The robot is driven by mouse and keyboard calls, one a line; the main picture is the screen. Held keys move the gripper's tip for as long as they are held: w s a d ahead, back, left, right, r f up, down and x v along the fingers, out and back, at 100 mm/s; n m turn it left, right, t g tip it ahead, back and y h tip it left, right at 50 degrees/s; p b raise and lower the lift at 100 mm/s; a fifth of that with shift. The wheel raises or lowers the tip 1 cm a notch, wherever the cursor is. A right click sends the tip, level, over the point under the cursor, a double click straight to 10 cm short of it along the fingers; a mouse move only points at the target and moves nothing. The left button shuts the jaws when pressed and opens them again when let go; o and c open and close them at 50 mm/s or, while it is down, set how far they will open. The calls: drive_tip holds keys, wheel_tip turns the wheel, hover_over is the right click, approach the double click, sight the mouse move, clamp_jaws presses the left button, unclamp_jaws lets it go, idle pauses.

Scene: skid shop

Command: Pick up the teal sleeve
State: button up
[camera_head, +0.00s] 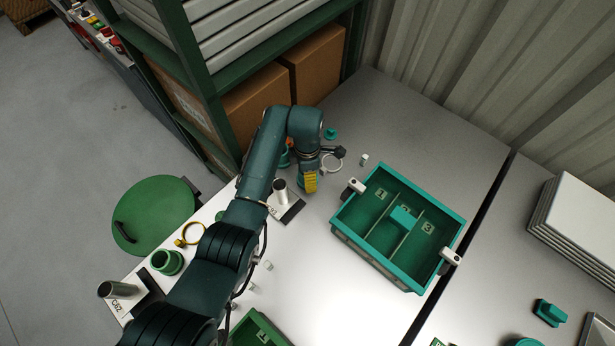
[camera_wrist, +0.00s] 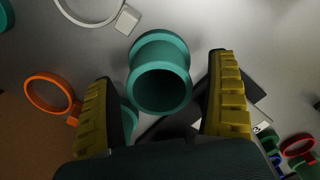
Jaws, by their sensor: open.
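The teal sleeve (camera_wrist: 161,85) is a hollow, flanged tube, with its dark open bore facing the wrist camera. My gripper (camera_wrist: 160,72) is open, its yellow-padded fingers on either side of the sleeve with visible gaps; nothing is gripped. In the head view my gripper (camera_head: 310,182) points down over the bench left of the teal tray, and the sleeve is mostly or wholly hidden by the arm. Another teal part (camera_wrist: 129,116) shows partly behind the sleeve, near the left finger.
A white ring (camera_wrist: 92,20) and an orange ring (camera_wrist: 28,88) lie nearby. A metal cylinder (camera_head: 281,188) stands on a dark-and-white plate beside my arm. The teal divided tray (camera_head: 347,237) holds a teal block (camera_head: 403,216). Shelving with cardboard boxes (camera_head: 257,103) stands close behind.

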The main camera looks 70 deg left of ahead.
drive_tip(key=shift+r, duration=0.1)
drive_tip(key=c, duration=1)
drive_tip(key=shift+o, duration=0.2)
